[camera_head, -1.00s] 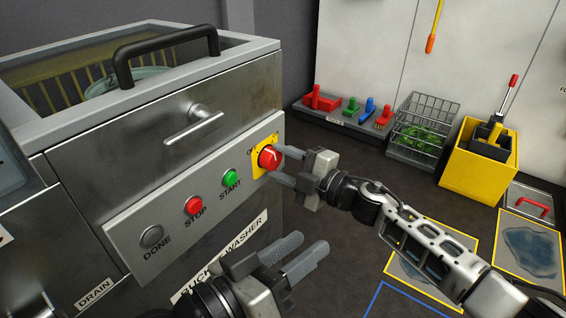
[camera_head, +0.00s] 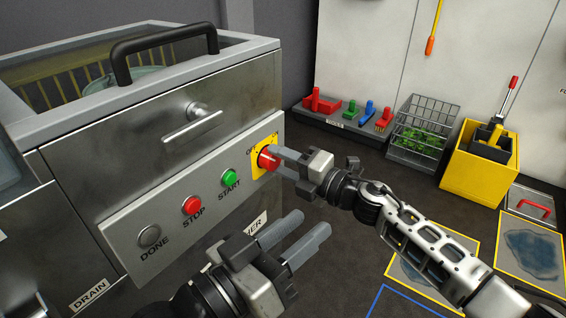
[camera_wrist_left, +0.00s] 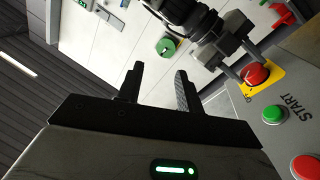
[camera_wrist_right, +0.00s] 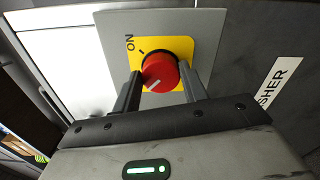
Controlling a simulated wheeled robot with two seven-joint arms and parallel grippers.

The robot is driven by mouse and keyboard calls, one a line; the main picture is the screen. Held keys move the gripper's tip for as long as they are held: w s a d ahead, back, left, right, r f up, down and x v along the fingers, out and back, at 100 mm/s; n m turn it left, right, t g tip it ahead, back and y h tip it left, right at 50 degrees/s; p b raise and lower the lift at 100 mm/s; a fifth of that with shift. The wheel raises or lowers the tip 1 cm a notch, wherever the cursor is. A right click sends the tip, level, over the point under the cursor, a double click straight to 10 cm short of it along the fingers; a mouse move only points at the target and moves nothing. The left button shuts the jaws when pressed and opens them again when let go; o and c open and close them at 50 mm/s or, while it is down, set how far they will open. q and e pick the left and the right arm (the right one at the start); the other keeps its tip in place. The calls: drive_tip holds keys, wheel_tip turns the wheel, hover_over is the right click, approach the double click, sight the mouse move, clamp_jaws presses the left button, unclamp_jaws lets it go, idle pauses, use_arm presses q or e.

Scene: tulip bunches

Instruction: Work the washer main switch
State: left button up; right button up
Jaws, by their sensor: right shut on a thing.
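The washer's red rotary switch (camera_head: 267,157) sits on a yellow plate (camera_head: 257,168) at the right end of the control panel (camera_head: 125,228). My right gripper (camera_head: 276,160) has its fingers on either side of the switch and is shut on it. In the right wrist view the switch (camera_wrist_right: 159,72) is between the fingertips, its white mark pointing lower left and the ON label at the plate's upper left. My left gripper (camera_head: 313,226) is open and empty, in front of the panel and below the switch. The left wrist view shows the switch (camera_wrist_left: 255,75) from the side.
The green START button (camera_head: 229,177), red STOP button (camera_head: 192,205) and grey DONE button (camera_head: 149,237) line the panel. A black handle (camera_head: 165,48) tops the washer. A tool tray (camera_head: 340,122), wire basket (camera_head: 422,130) and yellow bin (camera_head: 480,165) stand by the wall.

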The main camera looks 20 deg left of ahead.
sight(277, 159)
drive_tip(key=shift+f, duration=0.1)
drive_tip(key=o, duration=1)
drive_tip(key=shift+s+d, duration=0.1)
drive_tip(key=shift+d, duration=0.2)
drive_tip(key=p+v, duration=0.1)
drive_tip(key=v, duration=0.1)
drive_tip(key=shift+s+d+r+p, duration=0.1)
drive_tip(key=shift+d+r+p, duration=0.1)
drive_tip(key=shift+d+p, duration=0.2)
use_arm(q)
drive_tip(key=f+p, duration=0.1)
drive_tip(key=s+f+g+y+p, duration=0.1)
drive_tip(key=f+g+p, duration=0.1)
drive_tip(key=shift+s+a+f+y, duration=0.2)
drive_tip(key=shift+s+y, duration=0.1)
drive_tip(key=shift+y, duration=0.1)
use_arm(e)
drive_tip(key=v, duration=1.2)
drive_tip(key=shift+s+d, duration=0.15)
drive_tip(key=shift+d, duration=0.05)
use_arm(q)
drive_tip(key=shift+g, duration=0.3)
use_arm(e)
drive_tip(key=shift+f, duration=0.1)
